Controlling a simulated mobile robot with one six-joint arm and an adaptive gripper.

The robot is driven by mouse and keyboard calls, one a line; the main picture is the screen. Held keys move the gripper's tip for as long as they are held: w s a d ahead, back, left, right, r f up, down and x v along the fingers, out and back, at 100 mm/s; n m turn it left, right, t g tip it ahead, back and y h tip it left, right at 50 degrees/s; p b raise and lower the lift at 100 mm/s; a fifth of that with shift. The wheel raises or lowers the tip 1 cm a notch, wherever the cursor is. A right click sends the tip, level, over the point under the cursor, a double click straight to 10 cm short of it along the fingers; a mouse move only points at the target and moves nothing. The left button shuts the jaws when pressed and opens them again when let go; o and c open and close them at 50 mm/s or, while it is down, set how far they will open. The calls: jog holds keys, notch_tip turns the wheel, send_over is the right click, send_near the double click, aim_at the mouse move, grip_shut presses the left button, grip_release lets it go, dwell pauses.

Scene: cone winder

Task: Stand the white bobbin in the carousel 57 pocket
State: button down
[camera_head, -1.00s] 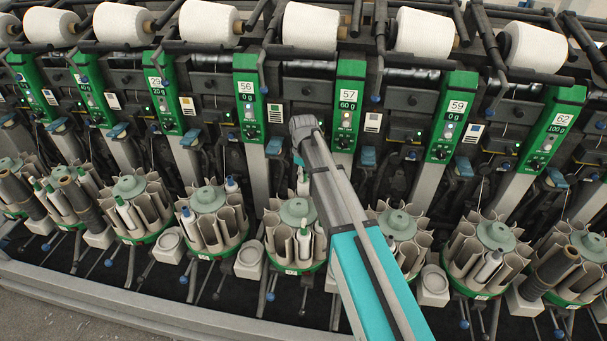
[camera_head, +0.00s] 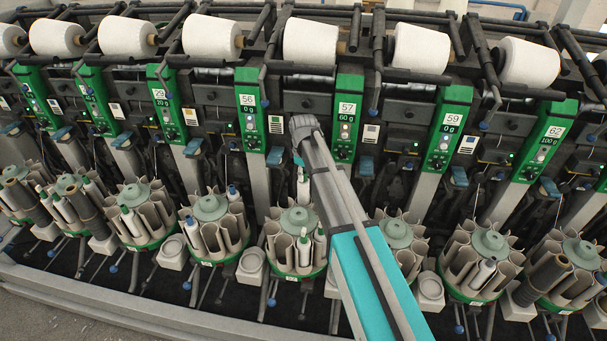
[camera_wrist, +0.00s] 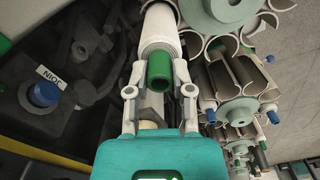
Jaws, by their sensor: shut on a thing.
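My gripper (camera_wrist: 159,88) is shut on the white bobbin (camera_wrist: 160,28), gripping near its green end (camera_wrist: 159,70) in the wrist view. In the head view the white bobbin (camera_head: 303,188) hangs roughly upright just below my forearm, above the back of the carousel (camera_head: 299,220) that appears to belong to unit 57 (camera_head: 347,108). Its lower end is at or behind the carousel's rear rim; I cannot tell whether it is inside a pocket.
Neighbouring carousels stand close on the left (camera_head: 211,208) and right (camera_head: 396,233). Green sign panels and black winding parts rise behind, with large white cones (camera_head: 310,41) above. In the wrist view a dark block with a blue button (camera_wrist: 43,93) lies left of the bobbin.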

jog(key=shift+r, duration=0.15)
jog(key=shift+r+p, duration=2.1)
jog(key=shift+p, duration=0.2)
jog(key=shift+r, duration=0.15)
jog(key=shift+r+p, duration=2.1)
jog(key=shift+p, duration=0.15)
